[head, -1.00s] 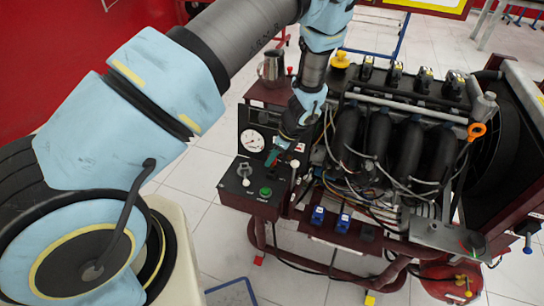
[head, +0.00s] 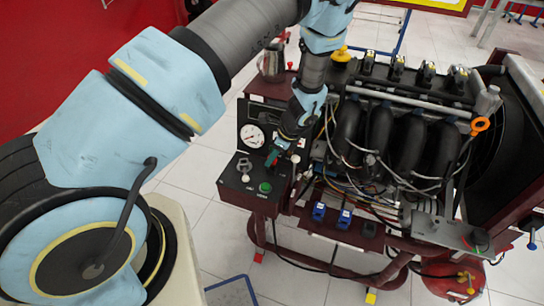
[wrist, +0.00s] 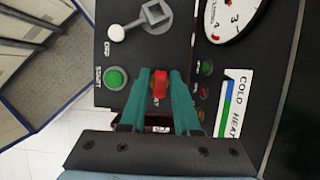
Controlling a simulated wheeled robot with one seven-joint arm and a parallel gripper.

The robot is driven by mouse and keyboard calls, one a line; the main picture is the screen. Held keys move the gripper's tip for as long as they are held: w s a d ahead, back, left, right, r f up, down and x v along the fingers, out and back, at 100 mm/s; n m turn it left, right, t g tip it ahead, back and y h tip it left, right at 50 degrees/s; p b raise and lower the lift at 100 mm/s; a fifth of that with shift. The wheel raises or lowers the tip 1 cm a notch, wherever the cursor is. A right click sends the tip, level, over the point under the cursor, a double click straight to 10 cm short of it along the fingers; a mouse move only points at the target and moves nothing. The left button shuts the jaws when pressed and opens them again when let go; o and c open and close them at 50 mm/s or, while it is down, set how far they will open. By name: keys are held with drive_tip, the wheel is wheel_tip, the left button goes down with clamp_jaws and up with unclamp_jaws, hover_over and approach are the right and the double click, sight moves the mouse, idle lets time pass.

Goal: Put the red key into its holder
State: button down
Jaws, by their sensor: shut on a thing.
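The red key (wrist: 160,84) shows in the wrist view between the green fingertips of my gripper (wrist: 158,76). My gripper is shut on it, just over the dark control panel. Part of a "KEY" label shows beside the key, and the holder itself is hidden under the key and fingers. I cannot tell whether the key is in the holder or only above it. In the head view my gripper (head: 272,157) is at the panel's upper right, below the gauge, and the key is too small to make out.
The engine (head: 380,140) with loose wires stands close on the right. Open floor lies to the left.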

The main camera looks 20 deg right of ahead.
drive_tip(key=shift+f+b, duration=0.3)
drive_tip(key=shift+f, duration=0.1)
drive_tip(key=shift+f, duration=0.3)
drive_tip(key=shift+c, duration=1.2)
unclamp_jaws()
drive_tip(key=shift+r, duration=0.1)
drive_tip(key=shift+r+p, duration=0.8)
drive_tip(key=shift+r, duration=0.65)
drive_tip(key=shift+r, duration=0.1)
